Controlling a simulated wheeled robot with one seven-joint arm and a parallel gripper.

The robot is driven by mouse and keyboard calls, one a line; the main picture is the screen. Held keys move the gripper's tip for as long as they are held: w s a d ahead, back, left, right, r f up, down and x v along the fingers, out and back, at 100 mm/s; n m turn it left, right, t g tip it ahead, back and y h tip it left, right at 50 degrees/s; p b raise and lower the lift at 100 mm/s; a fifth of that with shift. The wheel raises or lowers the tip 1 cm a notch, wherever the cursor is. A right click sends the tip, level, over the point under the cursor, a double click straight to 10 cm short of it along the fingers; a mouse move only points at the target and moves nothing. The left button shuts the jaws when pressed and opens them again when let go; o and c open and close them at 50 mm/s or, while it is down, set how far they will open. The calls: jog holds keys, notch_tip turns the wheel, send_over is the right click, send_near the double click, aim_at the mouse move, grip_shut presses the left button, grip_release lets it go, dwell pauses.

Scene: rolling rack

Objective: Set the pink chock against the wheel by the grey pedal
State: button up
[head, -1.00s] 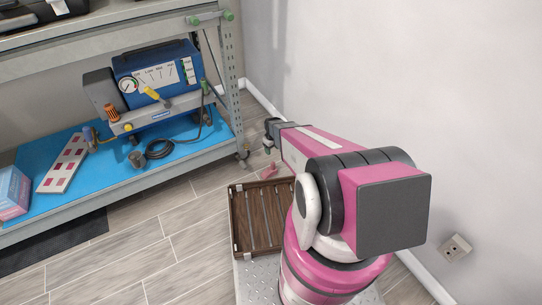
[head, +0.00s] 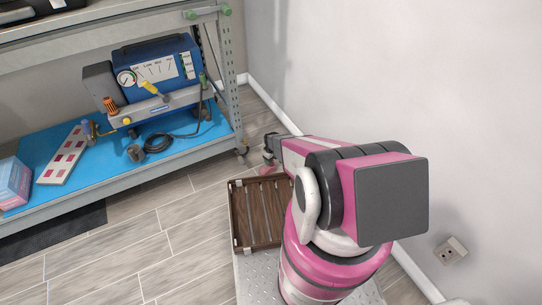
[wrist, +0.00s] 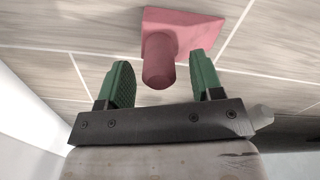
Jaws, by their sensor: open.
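The pink chock (wrist: 188,28) shows at the top of the wrist view against pale floor boards, with a round knob toward me. My gripper (wrist: 161,78) is open, its two green fingers on either side of the knob with a gap on each side. In the head view my gripper (head: 268,155) points down just beyond the wooden tray, and little of the chock shows under it. A small wheel (head: 241,155) stands under the near right post of the rack, left of my gripper. I cannot make out a grey pedal at this size.
The slatted wooden tray (head: 233,225) sits in front of me. The rack's lower shelf (head: 50,160) holds a blue machine (head: 160,65) with a black cable. A white wall with a socket (head: 450,250) closes the right side.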

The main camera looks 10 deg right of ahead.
jog(key=shift+f, duration=1.25)
jog(key=shift+c, duration=0.2)
grip_shut()
jog(key=shift+w+a, duration=0.95)
jog(key=shift+w, duration=2.15)
jog(key=shift+w+a, duration=0.95)
jog(key=shift+w, duration=2.15)
jog(key=shift+w+a, duration=0.95)
jog(key=shift+w, duration=2.15)
jog(key=shift+o, duration=0.2)
grip_release()
